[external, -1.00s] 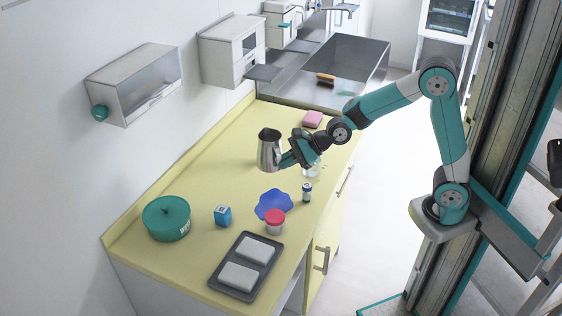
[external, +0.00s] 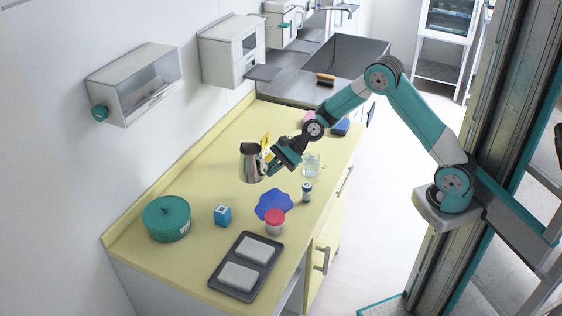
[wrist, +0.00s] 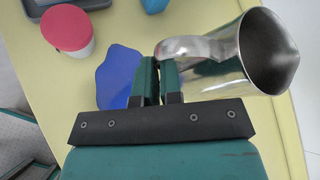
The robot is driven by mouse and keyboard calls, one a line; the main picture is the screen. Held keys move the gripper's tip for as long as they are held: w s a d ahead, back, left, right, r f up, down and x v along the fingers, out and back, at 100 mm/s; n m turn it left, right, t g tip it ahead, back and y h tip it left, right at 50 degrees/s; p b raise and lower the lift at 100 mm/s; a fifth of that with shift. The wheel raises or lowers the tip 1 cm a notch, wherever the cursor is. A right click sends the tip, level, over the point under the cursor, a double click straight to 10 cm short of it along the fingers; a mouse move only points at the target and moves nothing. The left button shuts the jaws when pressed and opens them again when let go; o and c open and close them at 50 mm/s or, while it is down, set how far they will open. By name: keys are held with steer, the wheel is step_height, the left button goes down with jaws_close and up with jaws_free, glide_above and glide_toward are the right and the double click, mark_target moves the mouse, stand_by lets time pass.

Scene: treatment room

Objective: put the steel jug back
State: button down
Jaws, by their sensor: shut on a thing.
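The steel jug (external: 249,164) is upright above or on the yellow counter, left of my gripper (external: 272,166); I cannot tell whether its base touches the counter. My gripper is shut on the jug's handle. In the wrist view the jug (wrist: 232,58) shows its open mouth at the right, and the fingers of my gripper (wrist: 160,72) close around the handle at its left. The jug looks empty inside, though its bottom is hidden.
On the yellow counter (external: 200,160) are a blue cloth-like patch (external: 272,204), a red-lidded cup (external: 275,222), a dark vial (external: 307,192), a clear glass (external: 311,165), a blue box (external: 223,215), a teal tin (external: 167,220) and a grey tray (external: 228,286). A yellow item (external: 265,142) stands behind the jug.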

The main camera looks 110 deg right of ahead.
steer(key=shift+f, duration=3.7)
steer(key=shift+f, duration=0.1)
steer(key=c, duration=1.7)
jaws_free()
steer(key=shift+f, duration=0.15)
steer(key=o, duration=0.4)
